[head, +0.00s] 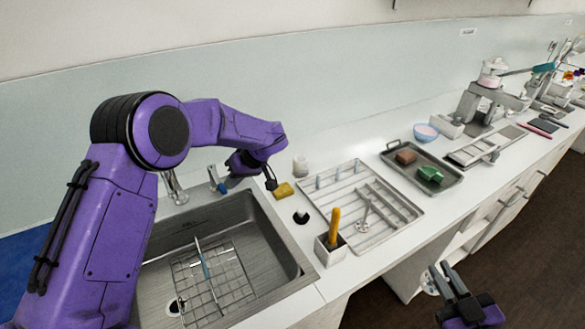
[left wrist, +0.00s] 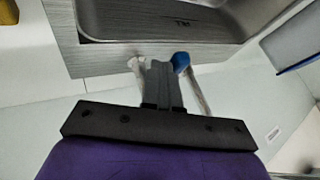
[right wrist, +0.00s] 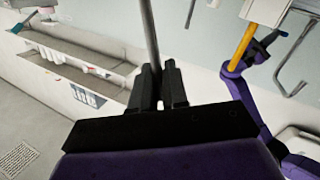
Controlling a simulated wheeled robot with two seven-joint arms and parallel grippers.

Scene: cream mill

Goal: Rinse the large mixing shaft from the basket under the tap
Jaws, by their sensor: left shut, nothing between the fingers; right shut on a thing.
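My right gripper (head: 441,272) is at the lower right, in front of the counter and over the floor. In the right wrist view it (right wrist: 159,88) is shut on a grey metal rod, which looks like the mixing shaft (right wrist: 149,35); its far end is out of frame. My left gripper (head: 234,172) is shut and empty behind the sink, close to the tap's blue handle (head: 217,181). In the left wrist view its fingers (left wrist: 162,82) are beside the blue handle (left wrist: 181,61). The tap (head: 173,188) stands at the sink's back edge; my left arm partly hides the sink.
A wire rack (head: 235,279) lies in the sink (head: 282,244).

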